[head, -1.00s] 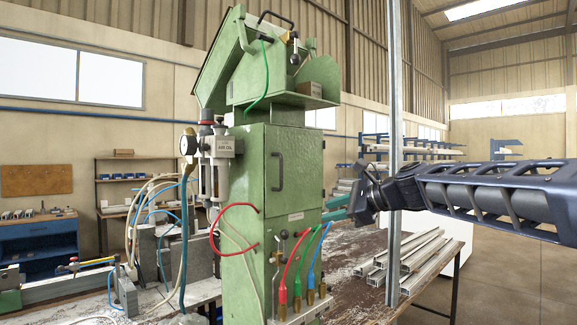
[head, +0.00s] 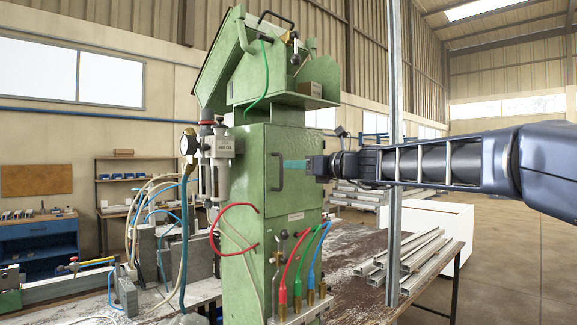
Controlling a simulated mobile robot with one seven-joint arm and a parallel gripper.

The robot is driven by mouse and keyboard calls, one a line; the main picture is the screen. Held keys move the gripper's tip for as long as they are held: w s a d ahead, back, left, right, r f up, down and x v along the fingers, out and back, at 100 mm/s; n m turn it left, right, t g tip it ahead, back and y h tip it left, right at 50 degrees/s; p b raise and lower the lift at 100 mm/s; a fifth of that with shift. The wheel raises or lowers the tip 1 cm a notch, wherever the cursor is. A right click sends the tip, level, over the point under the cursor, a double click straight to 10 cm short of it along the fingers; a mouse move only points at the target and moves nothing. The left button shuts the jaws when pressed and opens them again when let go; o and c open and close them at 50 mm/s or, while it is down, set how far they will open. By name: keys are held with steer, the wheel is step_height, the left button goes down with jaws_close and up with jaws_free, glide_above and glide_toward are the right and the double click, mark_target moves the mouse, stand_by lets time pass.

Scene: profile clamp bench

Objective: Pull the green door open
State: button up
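The green door (head: 297,180) is on the front of the green machine column and looks shut. Its dark bar handle (head: 276,172) stands upright near the door's left edge. My gripper (head: 290,165) comes in from the right across the door, with its teal fingers pointing left at the handle. The fingertips end at or very near the handle's upper half. I cannot tell whether they touch it or how far apart they are.
A grey upright post (head: 394,130) stands by my arm. Metal profiles (head: 408,258) lie on the bench at the right. Red, green and blue hoses (head: 303,262) rise below the door. A white box (head: 440,222) stands behind the bench.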

steer(key=shift+x, duration=1.55)
jaws_close()
